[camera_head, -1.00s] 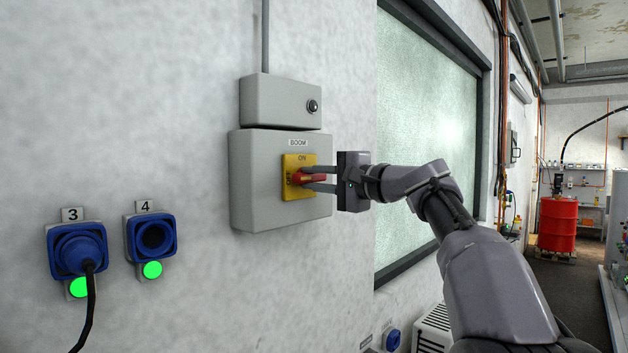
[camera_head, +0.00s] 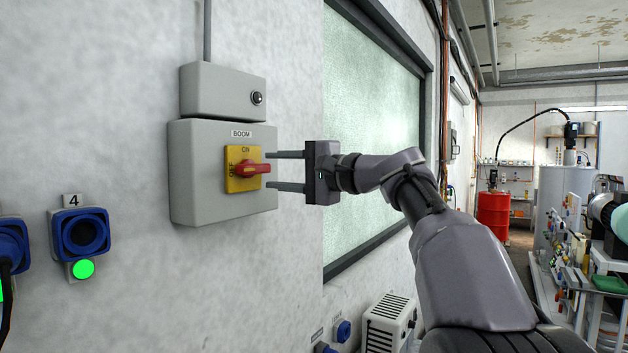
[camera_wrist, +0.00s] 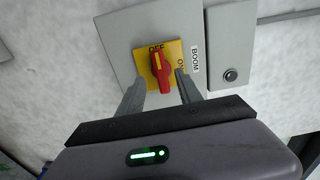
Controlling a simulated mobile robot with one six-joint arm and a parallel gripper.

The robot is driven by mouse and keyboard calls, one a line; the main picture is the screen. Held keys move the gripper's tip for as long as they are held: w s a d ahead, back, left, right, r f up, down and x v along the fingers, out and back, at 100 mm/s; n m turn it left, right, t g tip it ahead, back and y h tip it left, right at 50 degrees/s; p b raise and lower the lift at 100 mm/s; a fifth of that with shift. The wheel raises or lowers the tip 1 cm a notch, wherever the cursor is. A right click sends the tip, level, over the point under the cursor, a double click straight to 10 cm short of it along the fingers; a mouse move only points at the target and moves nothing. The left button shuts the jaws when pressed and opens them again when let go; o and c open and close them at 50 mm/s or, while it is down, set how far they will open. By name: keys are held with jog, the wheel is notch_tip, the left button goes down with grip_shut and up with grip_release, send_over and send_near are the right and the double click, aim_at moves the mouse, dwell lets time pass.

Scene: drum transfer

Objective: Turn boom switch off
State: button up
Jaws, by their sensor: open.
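The boom switch (camera_head: 250,169) has a red handle on a yellow plate, on the grey box (camera_head: 190,200) labelled BOOM. The handle lies horizontal in the head view, with ON above it. In the wrist view the handle (camera_wrist: 160,74) lines up with the OFF mark at the plate's top; ON is to the right. My gripper (camera_head: 269,170) is open and empty. Its fingers point at the box, with their tips just right of the handle, one higher and one lower. In the wrist view the fingers flank the handle's near end, apart from it.
A smaller grey box (camera_head: 220,92) with a round black knob sits above the switch box. Blue socket 4 (camera_head: 82,234) with a green light is at lower left. A window (camera_head: 370,110) is behind my arm. A red drum (camera_head: 493,212) stands far right.

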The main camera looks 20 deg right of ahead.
jog(key=b+v, duration=0.1)
jog(key=v, duration=1.1)
jog(key=shift+a, duration=0.1)
